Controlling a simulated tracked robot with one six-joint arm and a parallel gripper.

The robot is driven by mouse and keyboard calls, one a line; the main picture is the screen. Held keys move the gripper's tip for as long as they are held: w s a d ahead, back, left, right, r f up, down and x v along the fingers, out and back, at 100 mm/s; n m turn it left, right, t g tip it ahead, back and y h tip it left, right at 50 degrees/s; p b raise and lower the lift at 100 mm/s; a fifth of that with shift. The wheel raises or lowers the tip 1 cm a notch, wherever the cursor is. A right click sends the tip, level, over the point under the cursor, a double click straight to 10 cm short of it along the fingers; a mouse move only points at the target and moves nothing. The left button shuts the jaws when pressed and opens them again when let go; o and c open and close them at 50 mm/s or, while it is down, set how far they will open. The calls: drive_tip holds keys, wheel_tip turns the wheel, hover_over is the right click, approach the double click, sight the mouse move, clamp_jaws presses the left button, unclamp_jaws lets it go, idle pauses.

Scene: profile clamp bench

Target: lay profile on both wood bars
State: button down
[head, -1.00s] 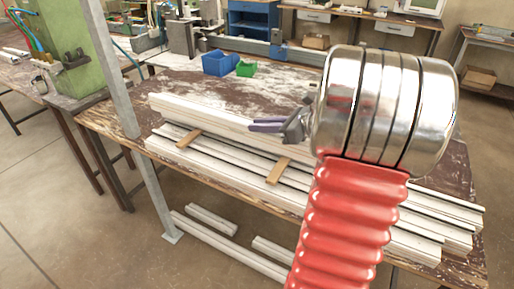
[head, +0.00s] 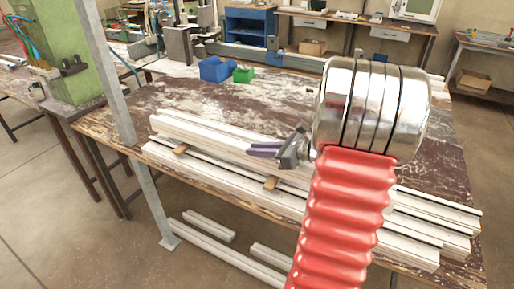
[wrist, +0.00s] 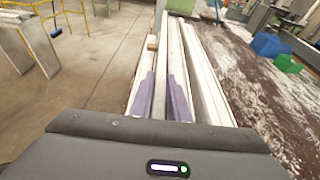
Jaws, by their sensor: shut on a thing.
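The long white profile (head: 222,153) is held between the purple fingers of my gripper (head: 264,150). In the wrist view my gripper (wrist: 161,98) is shut on this profile (wrist: 161,72), which runs away between the fingers. Two wood bars lie across the lower white profiles: the left bar (head: 181,149) and the right bar (head: 270,184). The held profile hides the back parts of both bars. I cannot tell whether it touches them. One bar end (wrist: 152,42) sticks out left of the profile in the wrist view.
More white profiles (head: 410,235) lie stacked along the table's front edge. A blue bin (head: 215,70) and a green bin (head: 243,75) stand farther back on the worn table (head: 330,72). A grey post (head: 112,80) rises at the left front. Several profiles (head: 210,252) lie below.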

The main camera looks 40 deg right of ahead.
drive_tip(key=shift+f, duration=1.3)
drive_tip(key=c, duration=1.7)
unclamp_jaws()
drive_tip(key=v, duration=1.2)
drive_tip(key=shift+f, duration=0.1)
